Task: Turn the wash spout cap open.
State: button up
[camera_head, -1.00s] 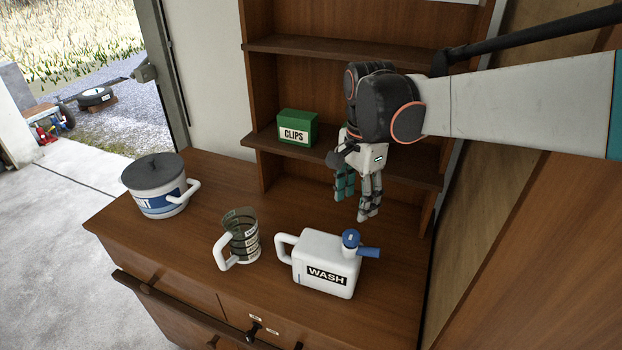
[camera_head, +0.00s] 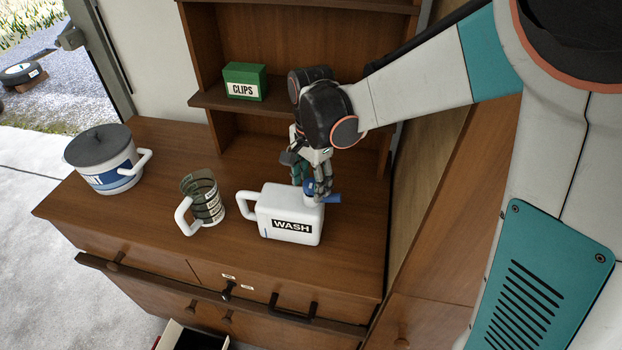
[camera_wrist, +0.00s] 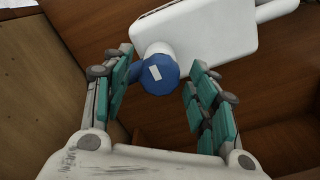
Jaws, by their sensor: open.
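The white WASH jug (camera_head: 290,213) stands upright on the wooden counter in the head view, its handle on the left. Its blue spout cap (camera_head: 311,188) is on the top right corner, with the blue spout (camera_head: 332,198) pointing right; my fingers partly hide the cap. My gripper (camera_head: 311,190) is open and points down at the cap. In the wrist view the round blue cap (camera_wrist: 159,74), with a white mark on top, lies between the spread teal-padded fingers of my gripper (camera_wrist: 160,90). The left finger is close to the spout; I cannot tell whether they touch.
A measuring cup (camera_head: 203,203) stands left of the jug, and a lidded white pot (camera_head: 105,160) farther left. A green CLIPS box (camera_head: 245,82) sits on the shelf (camera_head: 205,101) behind. A wooden side panel (camera_head: 440,190) is at the right. A drawer (camera_head: 190,338) below is open.

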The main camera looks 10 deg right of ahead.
jog(key=c, duration=1.1)
jog(key=shift+o, duration=0.2)
jog(key=shift+n, duration=0.3)
jog(key=n+b, duration=0.1)
jog(key=n, duration=0.2)
jog(key=shift+f+b, duration=0.1)
jog(key=shift+b, duration=0.3)
jog(key=n+b, duration=0.2)
jog(key=n, duration=0.3)
jog(key=n+b, duration=0.1)
jog(key=n, duration=0.3)
jog(key=shift+n, duration=0.4)
jog(key=n, duration=0.4)
jog(key=shift+b, duration=0.4)
jog(key=shift+n, duration=0.4)
